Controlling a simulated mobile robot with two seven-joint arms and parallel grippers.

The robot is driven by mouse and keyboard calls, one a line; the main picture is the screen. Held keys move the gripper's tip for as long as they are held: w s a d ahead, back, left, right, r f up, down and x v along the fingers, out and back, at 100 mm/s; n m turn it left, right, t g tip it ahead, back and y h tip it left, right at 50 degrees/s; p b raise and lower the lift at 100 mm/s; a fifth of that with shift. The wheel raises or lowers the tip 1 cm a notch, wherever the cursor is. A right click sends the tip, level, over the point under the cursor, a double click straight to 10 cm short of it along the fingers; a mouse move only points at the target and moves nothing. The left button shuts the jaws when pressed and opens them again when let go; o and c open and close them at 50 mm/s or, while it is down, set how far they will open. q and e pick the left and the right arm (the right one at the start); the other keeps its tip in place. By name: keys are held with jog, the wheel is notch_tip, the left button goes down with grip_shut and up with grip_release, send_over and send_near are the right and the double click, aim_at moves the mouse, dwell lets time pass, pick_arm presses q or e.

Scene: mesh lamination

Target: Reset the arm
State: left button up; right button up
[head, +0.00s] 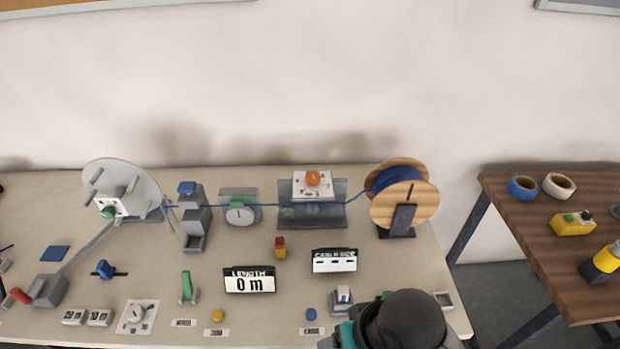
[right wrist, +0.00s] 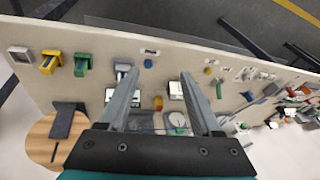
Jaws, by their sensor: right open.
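My right arm (head: 408,320) shows in the head view as a dark rounded link with teal parts at the bottom edge, over the front right of the bench. Its fingers cannot be made out there. In the right wrist view my right gripper (right wrist: 160,75) has its two grey fingers spread apart with nothing held between them. It is above the bench, with the wooden cable spool (right wrist: 45,140) to its left. The spool (head: 404,205) stands at the bench's back right in the head view. My left gripper is not in view.
A blue cable (head: 255,205) runs from the spool across the bench (head: 150,260) to a grey reel (head: 122,185). A display reading "0 m" (head: 249,284) and several small controls stand in front. A wooden side table (head: 530,235) with tape rolls is at right, beyond a gap.

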jog(key=s+d+t+h, duration=0.1)
jog(key=s+d+h, duration=0.3)
jog(key=d, duration=0.7)
notch_tip(320, 180, down, 33)
jog(key=s+g+y+b, duration=0.1)
jog(key=s+b, duration=0.2)
jog(key=b, duration=0.8)
pick_arm(q)
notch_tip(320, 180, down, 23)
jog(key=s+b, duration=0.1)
jog(key=b, duration=1)
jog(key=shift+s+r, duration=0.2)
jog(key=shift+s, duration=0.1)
pick_arm(e)
jog(key=s+d+f, duration=0.1)
jog(key=s+f, duration=0.6)
jog(key=f, duration=0.5)
jog(key=s+d+f+g, duration=0.1)
jog(key=s+f, duration=0.7)
jog(key=f, duration=0.5)
jog(key=shift+s+d+f+g, duration=0.15)
jog(key=shift+s+f+g, duration=0.1)
jog(key=shift+f+g, duration=0.05)
